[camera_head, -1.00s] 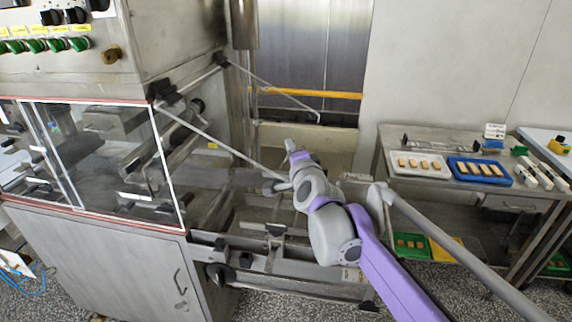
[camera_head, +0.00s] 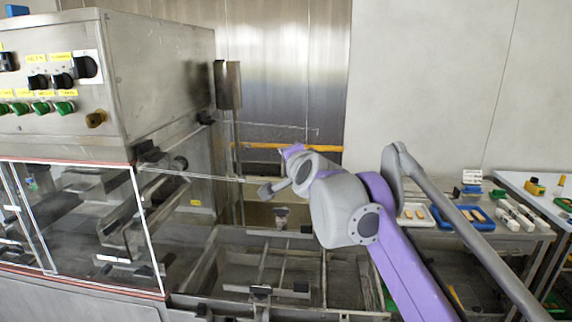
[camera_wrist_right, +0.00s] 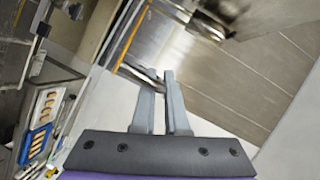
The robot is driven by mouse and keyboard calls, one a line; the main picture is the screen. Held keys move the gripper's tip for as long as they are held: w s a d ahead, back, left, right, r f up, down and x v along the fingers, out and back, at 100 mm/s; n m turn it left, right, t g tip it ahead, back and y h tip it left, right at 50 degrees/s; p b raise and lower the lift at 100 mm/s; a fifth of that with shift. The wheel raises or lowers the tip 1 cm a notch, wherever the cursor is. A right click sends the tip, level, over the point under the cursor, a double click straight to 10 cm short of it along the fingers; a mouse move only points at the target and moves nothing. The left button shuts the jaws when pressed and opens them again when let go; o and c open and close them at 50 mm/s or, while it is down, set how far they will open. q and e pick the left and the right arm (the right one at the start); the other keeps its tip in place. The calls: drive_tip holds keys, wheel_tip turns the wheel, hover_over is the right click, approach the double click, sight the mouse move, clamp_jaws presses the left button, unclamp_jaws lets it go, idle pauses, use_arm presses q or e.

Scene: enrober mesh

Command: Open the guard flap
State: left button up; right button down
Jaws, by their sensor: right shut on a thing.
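The guard flap (camera_head: 225,150) is a clear panel with thin pale edges at the end of the machine. In the head view it reaches out to the right, nearly level, from its machine side near a dark bracket. My right arm (camera_head: 350,208) comes in from the lower right, with its wrist at the flap's outer edge. My right gripper (camera_wrist_right: 160,75) shows in the wrist view with its two grey fingers close together, shut at the flap's edge. The exact grip is hidden behind my wrist in the head view. My left gripper is not in view.
The steel machine (camera_head: 160,75) with knobs and green buttons stands at the left, above clear red-edged side panels (camera_head: 85,220). An open metal frame (camera_head: 285,262) lies below the flap. A table with a blue tray (camera_head: 470,222) stands at the right.

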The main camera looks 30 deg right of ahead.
drive_tip(key=shift+r, duration=0.55)
drive_tip(key=shift+a, duration=0.1)
drive_tip(key=c, duration=0.9)
unclamp_jaws()
drive_tip(key=shift+a, duration=0.15)
drive_tip(key=shift+c, duration=0.2)
drive_tip(key=shift+s, duration=0.2)
drive_tip(key=v, duration=1)
drive_tip(key=shift+s+p, duration=0.25)
drive_tip(key=shift+p, duration=0.2)
